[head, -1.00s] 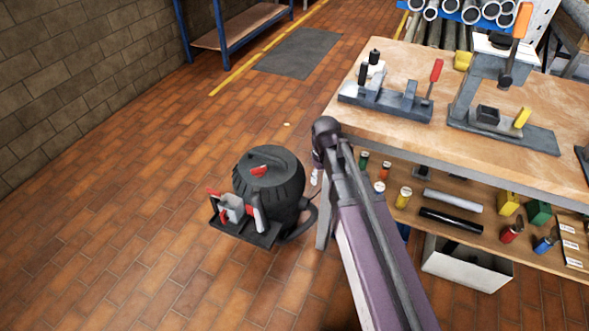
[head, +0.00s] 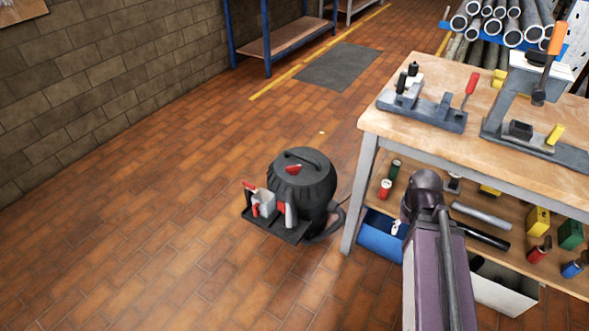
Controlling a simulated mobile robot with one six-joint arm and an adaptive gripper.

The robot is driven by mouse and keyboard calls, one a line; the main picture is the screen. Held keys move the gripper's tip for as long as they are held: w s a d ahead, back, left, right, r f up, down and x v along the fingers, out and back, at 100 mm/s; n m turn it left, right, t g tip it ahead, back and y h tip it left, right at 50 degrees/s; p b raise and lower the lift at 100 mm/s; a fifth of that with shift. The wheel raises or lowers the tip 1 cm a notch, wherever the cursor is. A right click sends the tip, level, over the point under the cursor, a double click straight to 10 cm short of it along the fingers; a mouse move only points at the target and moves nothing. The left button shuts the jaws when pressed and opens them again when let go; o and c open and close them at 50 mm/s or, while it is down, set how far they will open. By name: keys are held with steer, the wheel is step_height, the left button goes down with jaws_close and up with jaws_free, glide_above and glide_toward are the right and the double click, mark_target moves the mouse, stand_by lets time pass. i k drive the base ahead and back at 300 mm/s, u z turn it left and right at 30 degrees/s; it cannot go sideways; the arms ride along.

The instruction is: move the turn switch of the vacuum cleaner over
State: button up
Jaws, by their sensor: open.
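The vacuum cleaner (head: 318,185) is a dark, ribbed drum with a domed lid, standing on the floor left of the workbench. A small red part on its upper front (head: 293,169) looks like the turn switch; its exact setting is too small to read. A dark tray (head: 275,232) at its front left carries pale and red parts. My purple arm reaches up from the bottom edge, right of the cleaner and apart from it. My gripper cannot be made out beyond the arm's dark joint.
The workbench (head: 460,152) with clamps and fixtures fills the right side. Its leg (head: 358,200) stands just right of the cleaner. A blue bin (head: 380,236) and a white box (head: 508,290) sit below the shelf. The floor left and front is clear.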

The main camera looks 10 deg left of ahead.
mark_target(293, 171)
steer(key=k, duration=1.35)
steer(key=u, duration=0.55)
steer(key=i, duration=2)
steer(key=z, duration=0.5)
